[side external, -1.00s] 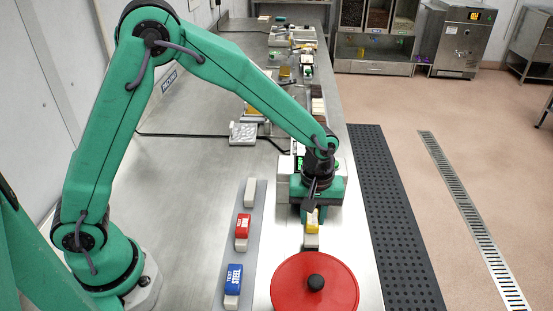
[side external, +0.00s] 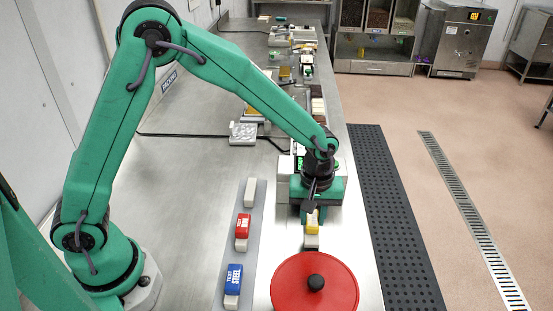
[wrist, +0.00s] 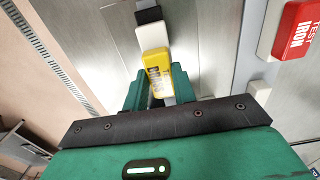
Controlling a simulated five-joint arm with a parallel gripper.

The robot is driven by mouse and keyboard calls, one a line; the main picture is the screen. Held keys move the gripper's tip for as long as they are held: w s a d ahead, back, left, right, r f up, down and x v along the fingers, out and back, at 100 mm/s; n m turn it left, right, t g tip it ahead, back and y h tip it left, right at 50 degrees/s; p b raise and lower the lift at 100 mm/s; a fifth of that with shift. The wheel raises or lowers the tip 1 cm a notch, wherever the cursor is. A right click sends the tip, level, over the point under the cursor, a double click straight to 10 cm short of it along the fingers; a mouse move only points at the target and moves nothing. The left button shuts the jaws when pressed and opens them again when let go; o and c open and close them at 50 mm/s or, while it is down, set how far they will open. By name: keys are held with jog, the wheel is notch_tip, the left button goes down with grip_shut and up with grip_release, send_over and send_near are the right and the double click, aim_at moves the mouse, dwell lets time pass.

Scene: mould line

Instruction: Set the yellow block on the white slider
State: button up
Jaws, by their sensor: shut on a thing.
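The yellow block (side external: 312,224) is between the fingers of my gripper (side external: 311,212), which is shut on it. In the wrist view, the fingers (wrist: 158,92) flank the yellow block (wrist: 158,68), and dark print shows on its face. A white piece (side external: 311,241) shows just below the yellow block in the side view. In the wrist view, this white piece (wrist: 153,35) lies just beyond the block, with a black piece past it. I cannot tell whether block and white piece touch. Another bare white piece (side external: 250,192) lies on the grey strip to the left.
A red block (side external: 242,224) and a blue block (side external: 234,274), each with a white piece, stand along the grey strip (side external: 239,255) at left. A red round disc (side external: 290,285) with a black knob is close in front. Equipment crowds the bench behind my gripper.

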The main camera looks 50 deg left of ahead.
jog(key=shift+f, duration=0.1)
dwell(0.3)
jog(key=o, duration=1.1)
jog(key=shift+c, duration=0.2)
jog(key=shift+r, duration=3.9)
